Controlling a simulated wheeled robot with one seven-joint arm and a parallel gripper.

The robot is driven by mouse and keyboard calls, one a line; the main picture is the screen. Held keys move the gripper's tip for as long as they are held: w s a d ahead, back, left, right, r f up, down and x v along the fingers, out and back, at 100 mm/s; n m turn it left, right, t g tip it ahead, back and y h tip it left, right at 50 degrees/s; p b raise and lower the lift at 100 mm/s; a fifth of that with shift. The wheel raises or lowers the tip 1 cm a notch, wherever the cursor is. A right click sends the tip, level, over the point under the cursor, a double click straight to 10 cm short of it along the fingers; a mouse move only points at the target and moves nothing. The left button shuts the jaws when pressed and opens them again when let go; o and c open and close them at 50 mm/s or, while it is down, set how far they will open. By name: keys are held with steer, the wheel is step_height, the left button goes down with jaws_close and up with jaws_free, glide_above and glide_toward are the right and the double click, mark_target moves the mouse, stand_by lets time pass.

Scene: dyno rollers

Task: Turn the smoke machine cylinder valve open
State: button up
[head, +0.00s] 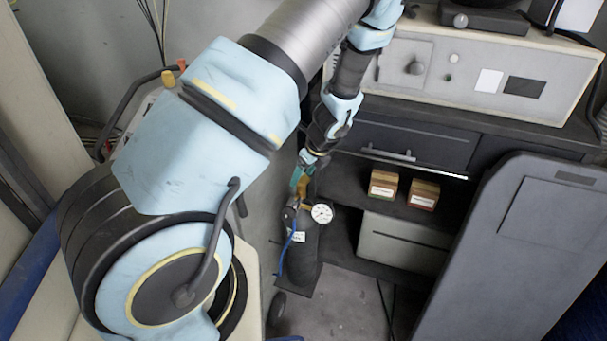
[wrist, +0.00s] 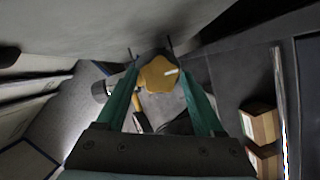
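My gripper (head: 299,184) points down over the cylinder's top in the head view. In the wrist view its green fingers (wrist: 158,72) are spread, one on each side of the knob. Whether they touch the knob is unclear. In the head view the knob is mostly hidden by the gripper.
A blue hose (head: 288,250) hangs at the cylinder's left. Two small boxes (head: 383,187) (head: 423,195) stand on the dark shelf to the right, above a grey case (head: 402,243). A wall lies close on the left.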

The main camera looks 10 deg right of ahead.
steer(key=c, duration=0.9)
